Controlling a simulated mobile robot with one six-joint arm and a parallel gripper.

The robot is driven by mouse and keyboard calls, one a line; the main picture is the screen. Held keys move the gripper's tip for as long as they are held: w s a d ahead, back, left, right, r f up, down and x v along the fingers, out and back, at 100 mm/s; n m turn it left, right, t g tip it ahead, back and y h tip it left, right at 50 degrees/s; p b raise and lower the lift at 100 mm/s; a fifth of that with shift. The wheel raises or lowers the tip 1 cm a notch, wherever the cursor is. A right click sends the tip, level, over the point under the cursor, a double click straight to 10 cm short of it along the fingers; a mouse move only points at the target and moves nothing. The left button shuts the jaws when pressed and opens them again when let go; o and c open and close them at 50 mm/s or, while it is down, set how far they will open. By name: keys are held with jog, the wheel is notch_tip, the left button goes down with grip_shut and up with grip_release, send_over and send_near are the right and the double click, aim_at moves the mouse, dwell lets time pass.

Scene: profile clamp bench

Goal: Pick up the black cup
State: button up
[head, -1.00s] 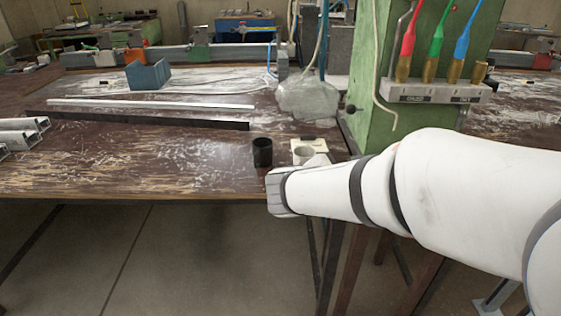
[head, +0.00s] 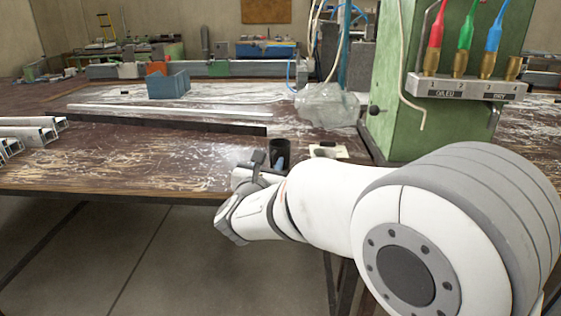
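The black cup (head: 280,146) stands upright on the worn brown workbench, close to its front edge, in the head view. My gripper (head: 269,161) is at the near side of the cup, low over the bench edge. Its two fingertips show apart, one left of the cup and one in front of the cup's lower part. The gripper looks open. The lower part of the cup is partly hidden, and I cannot tell whether a finger touches it.
A cream block (head: 328,151) lies just right of the cup, before a green post (head: 398,90). A clear plastic bag (head: 327,105) sits behind. A long dark bar (head: 170,124) and metal profiles (head: 28,130) lie left. The bench between is free.

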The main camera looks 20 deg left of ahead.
jog(key=shift+w, duration=0.55)
grip_shut()
